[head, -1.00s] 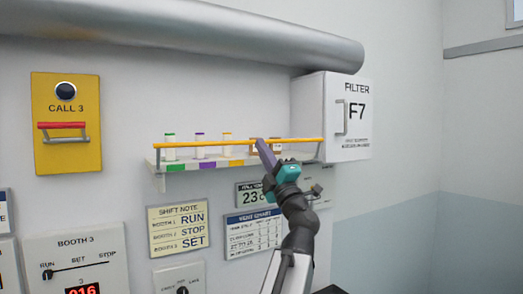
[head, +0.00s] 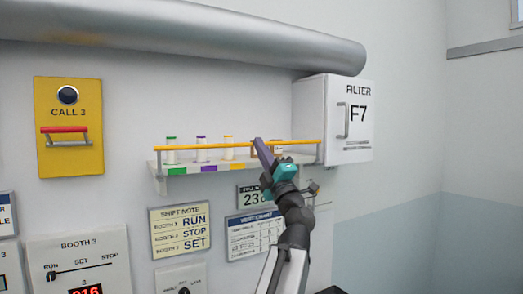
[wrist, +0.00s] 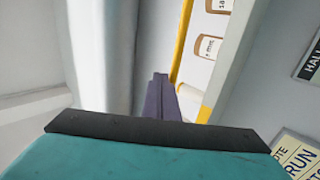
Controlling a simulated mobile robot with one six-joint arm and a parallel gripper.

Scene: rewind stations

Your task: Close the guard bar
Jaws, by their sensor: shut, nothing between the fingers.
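The yellow guard bar (head: 200,146) runs nearly level across the front of a small wall shelf (head: 190,176), from a post at the left end to beside the filter box. My gripper (head: 262,148) has teal and purple parts and is shut and empty. Its fingertips are at the right half of the bar and overlap it in the head view. In the wrist view the purple fingers (wrist: 161,98) point along the yellow bar (wrist: 182,40), close beside it. I cannot tell whether they touch it.
Several small bottles (head: 201,150) stand on the shelf behind the bar. A white FILTER F7 box (head: 310,110) is at the shelf's right end. A big grey pipe (head: 180,42) runs above. A yellow CALL 3 panel (head: 85,155) with a red-topped handle is at left.

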